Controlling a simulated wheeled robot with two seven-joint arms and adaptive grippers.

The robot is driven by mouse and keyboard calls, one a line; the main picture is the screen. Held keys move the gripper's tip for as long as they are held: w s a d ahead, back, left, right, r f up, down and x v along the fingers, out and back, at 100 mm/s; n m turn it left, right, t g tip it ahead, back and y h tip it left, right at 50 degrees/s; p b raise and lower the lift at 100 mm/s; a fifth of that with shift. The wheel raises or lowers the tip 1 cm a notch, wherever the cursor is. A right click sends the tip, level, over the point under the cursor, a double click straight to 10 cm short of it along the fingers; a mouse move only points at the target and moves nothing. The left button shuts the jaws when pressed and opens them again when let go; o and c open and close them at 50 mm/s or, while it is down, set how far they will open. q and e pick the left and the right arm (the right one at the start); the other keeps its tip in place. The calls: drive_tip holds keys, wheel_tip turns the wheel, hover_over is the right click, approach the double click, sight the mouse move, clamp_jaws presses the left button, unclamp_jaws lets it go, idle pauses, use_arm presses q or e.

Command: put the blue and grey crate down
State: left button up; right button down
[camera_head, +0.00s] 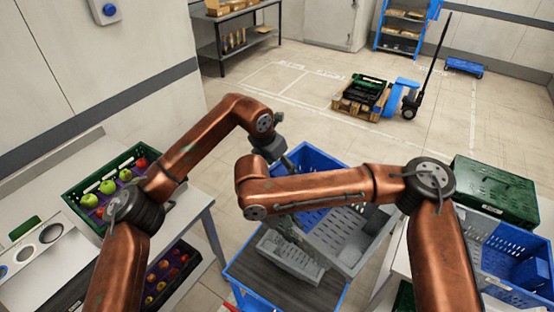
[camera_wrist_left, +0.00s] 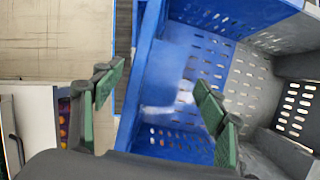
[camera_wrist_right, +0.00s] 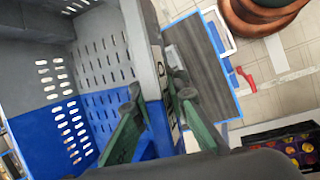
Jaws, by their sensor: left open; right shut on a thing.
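The blue and grey crate (camera_head: 350,235) is tilted in front of me, above or against a dark-topped stand with a blue frame (camera_head: 268,283). Its far end is blue and its near part grey, with slotted walls. It looks empty where I can see in. My left gripper (camera_head: 288,163) is open at the blue end; in the left wrist view its fingers (camera_wrist_left: 158,80) stand either side of the blue wall's edge. My right gripper (camera_wrist_right: 158,88) is shut on the crate's wall at the other side. My right arm hides part of the crate in the head view.
At left, a green crate of fruit (camera_head: 95,190) stands on a table, with more fruit below. At right stand a dark green crate (camera_head: 495,190) and another blue and grey crate (camera_head: 500,260). A pallet jack (camera_head: 400,95) with crates is farther back on open floor.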

sight(283, 170)
use_arm(q)
drive_tip(key=shift+x, duration=1.85)
use_arm(e)
drive_tip(key=shift+r, duration=0.1)
use_arm(q)
drive_tip(key=shift+c, duration=0.2)
